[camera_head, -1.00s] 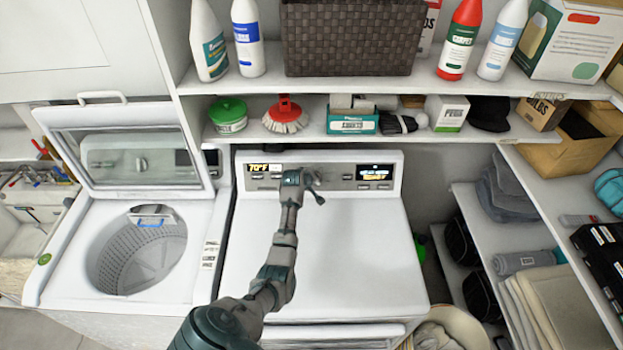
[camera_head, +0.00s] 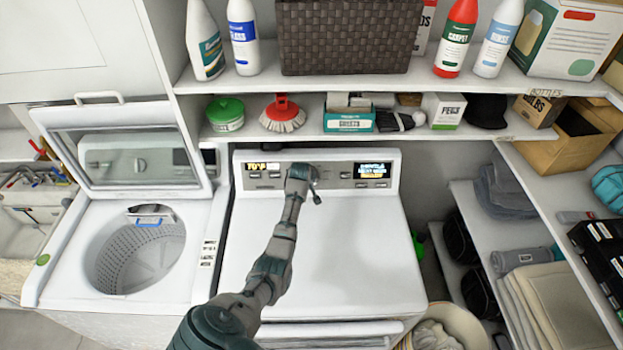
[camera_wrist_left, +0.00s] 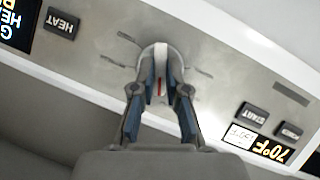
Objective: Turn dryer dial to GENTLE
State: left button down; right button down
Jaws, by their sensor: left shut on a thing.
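The white dryer (camera_head: 345,245) stands in the middle of the head view, with a grey control panel (camera_head: 340,182) along its back. My left gripper (camera_head: 305,174) reaches the panel and hides the dial there. In the left wrist view, the two fingers of my left gripper (camera_wrist_left: 160,78) are shut on the dial (camera_wrist_left: 160,55), a white knob with a red mark between them. A display (camera_head: 373,171) is lit right of the gripper, its text too small to read surely. A HEAT button (camera_wrist_left: 62,22) and a START button (camera_wrist_left: 251,113) flank the dial. My right gripper is not in view.
An open top-loading washer (camera_head: 140,250) stands to the left, lid raised. Above the dryer, a shelf holds a green-lidded tub (camera_head: 225,114), a red brush (camera_head: 283,113) and boxes. Shelving with folded cloths (camera_head: 530,300) stands to the right. The dryer top is clear apart from my arm.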

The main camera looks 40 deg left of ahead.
pick_arm(q)
jog(key=shift+s+d+f, duration=0.1)
jog(key=shift+d+f, duration=0.15)
jog(key=shift+f, duration=0.2)
jog(key=c, duration=1.3)
grip_release()
jog(key=shift+o, duration=0.6)
jog(key=shift+a+r, duration=0.1)
jog(key=shift+r, duration=0.1)
jog(key=shift+r, duration=0.1)
jog(key=v, duration=1.1)
jog(key=shift+r, duration=0.3)
jog(key=shift+s+f, duration=0.1)
